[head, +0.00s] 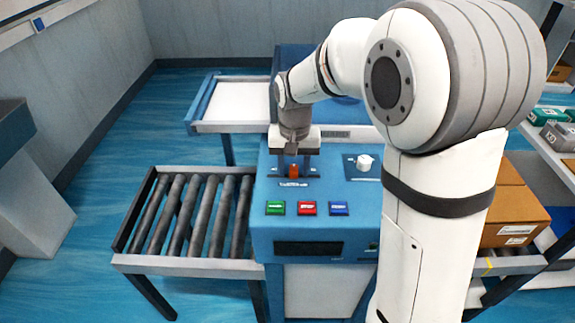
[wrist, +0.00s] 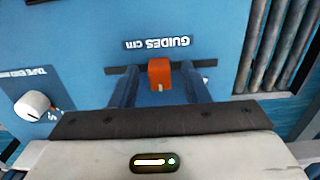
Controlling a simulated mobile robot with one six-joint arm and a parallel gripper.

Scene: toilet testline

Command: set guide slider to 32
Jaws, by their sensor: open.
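The guide slider has an orange-red knob (wrist: 160,74) on a dark slot (wrist: 203,69) under the label GUIDES cm, which appears upside down in the wrist view. In the head view the knob (head: 293,171) shows just below my gripper, on the blue machine panel (head: 265,188). My gripper (wrist: 159,80) is open, with one finger on each side of the knob. Gaps show between the knob and both fingers in the wrist view. The scale numbers are not readable in either view.
Green (head: 275,208), red (head: 307,208) and blue (head: 339,208) buttons sit on the panel in front of the slider. A white rotary knob (head: 364,162) stands to the right. A roller conveyor (head: 190,215) adjoins the left side. Cardboard boxes (head: 515,215) are at the right.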

